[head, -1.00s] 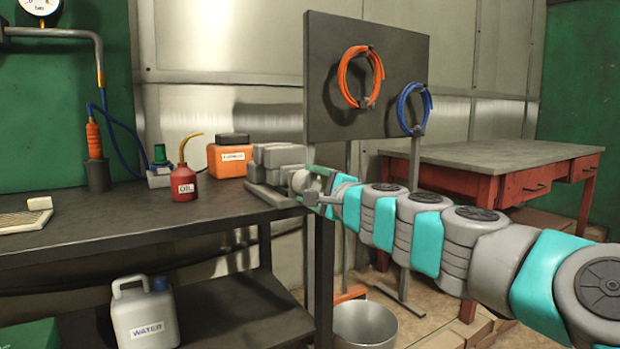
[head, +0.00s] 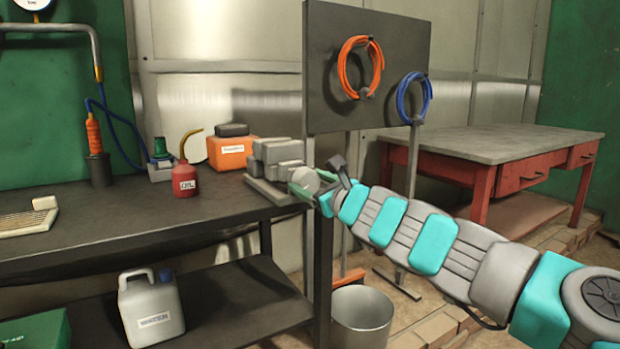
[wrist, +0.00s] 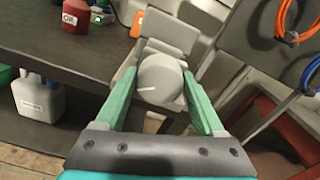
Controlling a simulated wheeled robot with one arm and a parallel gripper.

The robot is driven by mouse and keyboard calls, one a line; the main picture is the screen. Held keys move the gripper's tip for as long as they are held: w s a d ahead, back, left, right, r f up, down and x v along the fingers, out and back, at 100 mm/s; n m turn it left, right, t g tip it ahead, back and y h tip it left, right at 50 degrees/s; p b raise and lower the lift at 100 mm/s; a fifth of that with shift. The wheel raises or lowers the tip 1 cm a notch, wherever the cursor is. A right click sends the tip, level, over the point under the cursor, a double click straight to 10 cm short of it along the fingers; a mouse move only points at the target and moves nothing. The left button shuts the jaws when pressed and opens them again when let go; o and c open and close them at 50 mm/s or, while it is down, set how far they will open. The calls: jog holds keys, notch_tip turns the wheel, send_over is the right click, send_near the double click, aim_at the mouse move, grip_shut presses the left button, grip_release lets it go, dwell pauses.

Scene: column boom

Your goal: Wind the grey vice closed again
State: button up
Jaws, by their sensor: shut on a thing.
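The grey vice (head: 268,158) sits at the right end of the dark workbench. In the wrist view its grey body (wrist: 168,36) lies beyond a round grey knob (wrist: 160,80) with a white line on its face. My gripper (wrist: 160,88) has its two green fingers on either side of this knob and is shut on it. In the head view my gripper (head: 305,182) is at the front of the vice, partly hidden by my own arm. The gap between the vice jaws cannot be made out.
A red oil can (head: 184,180) and an orange container (head: 232,152) stand on the bench (head: 130,215) left of the vice. A dark panel (head: 330,60) with orange and blue coils rises behind. A metal bucket (head: 362,318) stands on the floor below.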

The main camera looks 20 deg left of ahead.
jog(key=m, duration=0.2)
jog(key=m+b, duration=0.1)
jog(key=m, duration=0.2)
jog(key=shift+f+m, duration=0.2)
jog(key=shift+m, duration=0.1)
jog(key=m+b, duration=0.1)
jog(key=m, duration=0.5)
jog(key=shift+b, duration=0.4)
jog(key=m+b, duration=0.2)
jog(key=m, duration=0.3)
jog(key=shift+w+d+f+m, duration=0.1)
jog(key=shift+m, duration=0.2)
jog(key=m+b, duration=0.1)
jog(key=m, duration=0.2)
jog(key=shift+b, duration=0.35)
jog(key=shift+m+b, duration=0.6)
jog(key=shift+m, duration=1.2)
jog(key=o, duration=1.4)
jog(key=shift+c, duration=0.2)
